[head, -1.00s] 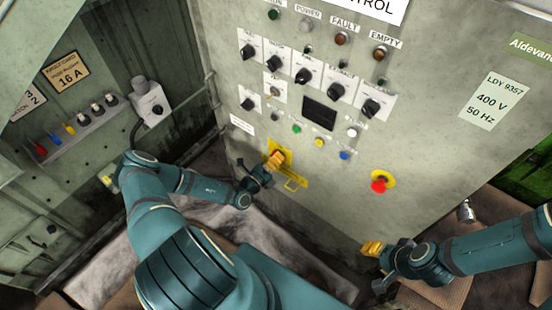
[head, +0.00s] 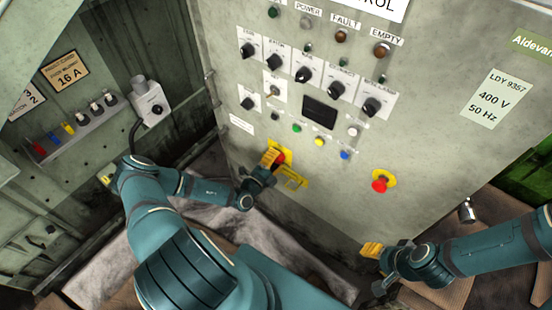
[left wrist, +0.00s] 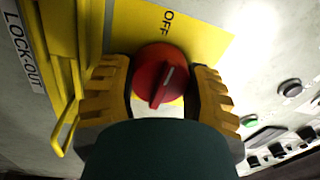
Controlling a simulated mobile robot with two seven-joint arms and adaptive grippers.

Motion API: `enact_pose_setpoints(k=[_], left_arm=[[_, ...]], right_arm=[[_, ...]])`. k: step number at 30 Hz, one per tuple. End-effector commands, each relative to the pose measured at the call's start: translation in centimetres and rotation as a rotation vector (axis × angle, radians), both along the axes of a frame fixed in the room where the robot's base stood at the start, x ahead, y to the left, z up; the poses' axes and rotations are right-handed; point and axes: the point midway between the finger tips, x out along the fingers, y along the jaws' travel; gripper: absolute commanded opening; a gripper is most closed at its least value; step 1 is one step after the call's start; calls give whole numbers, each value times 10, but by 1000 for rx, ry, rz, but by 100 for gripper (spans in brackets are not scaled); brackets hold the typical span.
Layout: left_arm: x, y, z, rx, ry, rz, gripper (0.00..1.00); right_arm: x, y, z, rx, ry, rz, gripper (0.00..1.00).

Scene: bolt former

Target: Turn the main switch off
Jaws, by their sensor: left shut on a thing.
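The main switch is a red rotary knob (head: 281,158) on a yellow plate (left wrist: 215,38) low on the grey control cabinet. My left gripper (head: 270,158) is at the knob. In the left wrist view, its yellow fingers stand on both sides of the red knob (left wrist: 160,75), shut on it. The knob's raised ridge has a pale line and is tilted, its upper end leaning roughly toward the printed OFF. Any other label is hidden. My right gripper (head: 371,249) is away from the switch, low at the right; its fingers are too small to judge.
A yellow hasp (head: 292,182) sticks out just below the switch, beside a LOCK-OUT label (left wrist: 22,50). A red emergency button (head: 380,182) is to the right. Black selector knobs (head: 305,72) and small coloured buttons are above.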

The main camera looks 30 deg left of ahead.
Motion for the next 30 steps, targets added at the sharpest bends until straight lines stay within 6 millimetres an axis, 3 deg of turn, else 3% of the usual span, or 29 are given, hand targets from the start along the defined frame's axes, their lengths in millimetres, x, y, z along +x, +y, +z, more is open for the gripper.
enact_pose_setpoints(k=[14, 15, 17, 30], left_arm=[[-1, -1, -2, -14, 7, -3, 16], [-1, -1, -2, -13, 7, -3, 68], [-1, -1, -2, -13, 6, -3, 88], [-8, 0, -1, -11, 3, -1, 88]], right_arm=[[0, 0, 0, 0, 0, 0, 47], [0, 0, 0, 0, 0, 0, 47], [0, 0, 0, 0, 0, 0, 47], [0, 0, 0, 0, 0, 0, 47]])
